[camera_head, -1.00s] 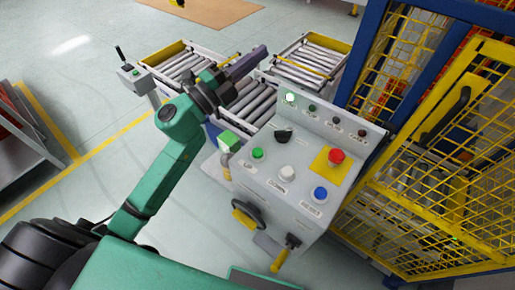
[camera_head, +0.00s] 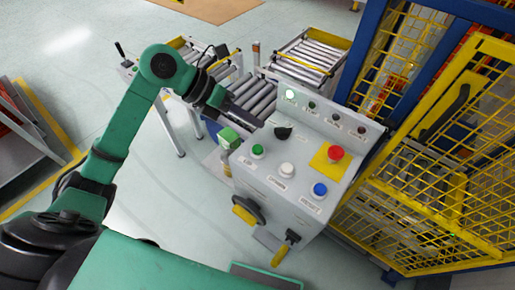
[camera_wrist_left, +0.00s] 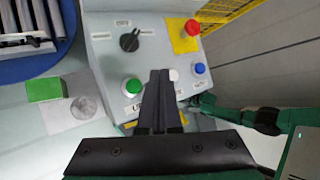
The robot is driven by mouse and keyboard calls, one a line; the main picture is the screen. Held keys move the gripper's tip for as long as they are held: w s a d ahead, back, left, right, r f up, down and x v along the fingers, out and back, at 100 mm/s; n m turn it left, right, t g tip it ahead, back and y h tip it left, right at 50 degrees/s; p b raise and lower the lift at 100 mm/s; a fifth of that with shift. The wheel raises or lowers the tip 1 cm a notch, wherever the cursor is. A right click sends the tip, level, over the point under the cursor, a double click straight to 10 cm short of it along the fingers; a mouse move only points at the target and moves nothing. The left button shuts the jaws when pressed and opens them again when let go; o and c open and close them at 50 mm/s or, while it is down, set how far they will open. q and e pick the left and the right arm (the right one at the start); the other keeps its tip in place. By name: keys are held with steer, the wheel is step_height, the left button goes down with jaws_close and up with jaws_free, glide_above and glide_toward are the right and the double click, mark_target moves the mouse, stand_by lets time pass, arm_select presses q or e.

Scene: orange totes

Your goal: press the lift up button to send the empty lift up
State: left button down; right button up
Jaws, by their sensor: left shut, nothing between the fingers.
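The grey control panel (camera_head: 262,178) stands in the middle of the head view. Its green button (camera_head: 257,151), labelled UP in the first earlier frame, is at the left of the sloped face. It also shows in the left wrist view (camera_wrist_left: 132,86). My left gripper (camera_head: 259,122) is shut and empty, held above and behind the green button, apart from it. In the left wrist view its closed fingers (camera_wrist_left: 160,74) lie to the right of the green button and partly hide the white button (camera_wrist_left: 174,74).
The panel also has a white button (camera_head: 287,170), blue button (camera_head: 320,189), red button (camera_head: 336,153) on yellow and black selector knob (camera_head: 283,132). Roller conveyors (camera_head: 312,55) lie behind. A yellow mesh fence (camera_head: 420,200) closes off the right.

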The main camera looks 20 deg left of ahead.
mark_target(253, 149)
arm_select(q)
step_height(253, 149, down, 7)
steer(key=b, duration=0.4)
steer(key=shift+b, duration=0.35)
steer(key=shift+f, duration=0.25)
stand_by(1.2)
steer(key=shift+f+b, duration=0.35)
steer(key=shift+b, duration=0.35)
